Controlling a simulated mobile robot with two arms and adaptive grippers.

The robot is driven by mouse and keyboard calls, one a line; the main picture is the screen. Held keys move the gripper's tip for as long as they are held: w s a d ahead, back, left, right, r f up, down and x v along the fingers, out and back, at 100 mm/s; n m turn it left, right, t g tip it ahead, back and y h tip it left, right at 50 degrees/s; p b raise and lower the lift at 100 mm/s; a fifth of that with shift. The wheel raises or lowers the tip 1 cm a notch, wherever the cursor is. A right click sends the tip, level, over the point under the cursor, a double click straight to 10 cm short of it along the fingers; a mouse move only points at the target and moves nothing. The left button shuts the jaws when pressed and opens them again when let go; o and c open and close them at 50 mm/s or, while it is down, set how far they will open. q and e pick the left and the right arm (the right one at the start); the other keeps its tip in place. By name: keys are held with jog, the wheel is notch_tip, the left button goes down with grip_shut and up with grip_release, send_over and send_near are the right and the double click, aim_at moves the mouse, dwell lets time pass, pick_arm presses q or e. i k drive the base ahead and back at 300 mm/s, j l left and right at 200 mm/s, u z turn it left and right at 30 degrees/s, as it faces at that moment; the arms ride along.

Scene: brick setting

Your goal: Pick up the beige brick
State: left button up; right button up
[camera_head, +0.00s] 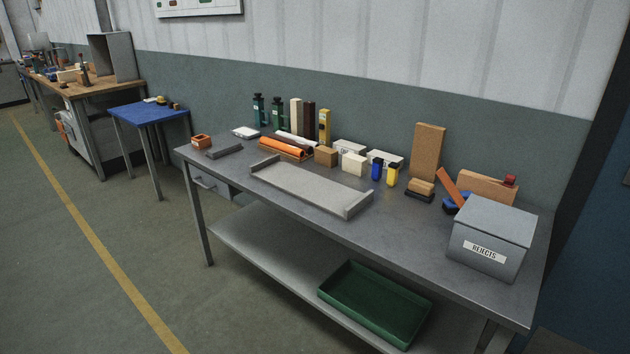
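On the grey metal workbench (230,172), a small tan, beige-toned block (326,156) sits behind the shallow grey tray (310,193). A pale cream block (354,165) stands just to its right. I cannot tell for certain which of these two is the beige brick. A tall tan block (428,150) stands upright farther right at the back. Neither of my grippers is in view.
Blue and yellow bottles (391,176) stand right of the cream block. Orange rolls (284,150) lie to the left. A grey REJECTS box (490,236) occupies the right end. A green bin (375,302) sits on the lower shelf. The floor in front is open.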

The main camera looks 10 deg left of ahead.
aim_at(328, 156)
jog(key=z, duration=0.3)
jog(key=i+j+z, duration=0.1)
jog(key=j+z, duration=0.85)
